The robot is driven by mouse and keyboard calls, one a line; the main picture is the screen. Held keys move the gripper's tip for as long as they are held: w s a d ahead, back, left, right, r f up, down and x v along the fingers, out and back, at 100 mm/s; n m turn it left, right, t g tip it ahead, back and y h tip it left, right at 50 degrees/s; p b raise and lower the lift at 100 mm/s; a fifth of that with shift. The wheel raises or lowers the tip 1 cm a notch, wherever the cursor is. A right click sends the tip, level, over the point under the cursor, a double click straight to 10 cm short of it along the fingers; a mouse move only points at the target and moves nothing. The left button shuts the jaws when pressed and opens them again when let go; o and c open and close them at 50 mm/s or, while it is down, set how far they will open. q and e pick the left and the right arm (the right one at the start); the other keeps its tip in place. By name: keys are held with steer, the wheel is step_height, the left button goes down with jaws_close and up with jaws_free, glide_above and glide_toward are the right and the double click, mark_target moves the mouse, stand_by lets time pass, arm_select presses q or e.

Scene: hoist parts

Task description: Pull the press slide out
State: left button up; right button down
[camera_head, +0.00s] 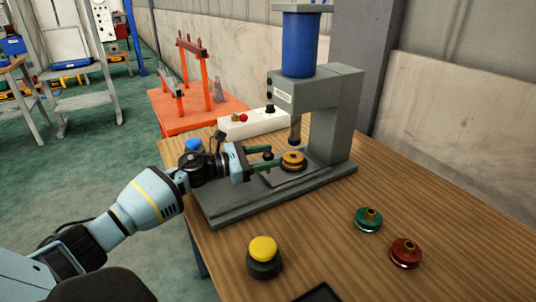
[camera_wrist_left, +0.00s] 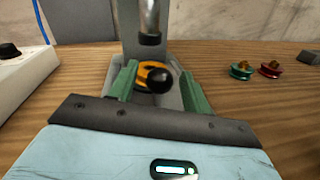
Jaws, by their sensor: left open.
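The grey press (camera_head: 335,120) with a blue cylinder (camera_head: 300,45) stands on the wooden table. Its slide (camera_head: 283,178) lies on the press base under the ram (camera_head: 295,132), and an orange wheel-like part (camera_head: 293,161) sits on it. A round black knob (camera_wrist_left: 160,81) shows in the left wrist view, in front of the orange part. My left gripper (camera_head: 272,157) is open, its green fingers on either side of the knob; in the wrist view (camera_wrist_left: 158,88) gaps show between knob and fingers. My right gripper is not in view.
A green wheel (camera_head: 368,221) and a red wheel (camera_head: 405,254) lie at the table's right. A yellow-topped button (camera_head: 263,252) stands in front, a blue-topped one (camera_head: 193,146) behind my wrist. A white control box (camera_head: 255,123) is behind.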

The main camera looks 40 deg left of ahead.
arm_select(q)
steer(key=shift+w+d, duration=0.3)
steer(key=shift+w, duration=0.1)
steer(key=c, duration=0.7)
jaws_close()
steer(key=shift+s+f, duration=0.1)
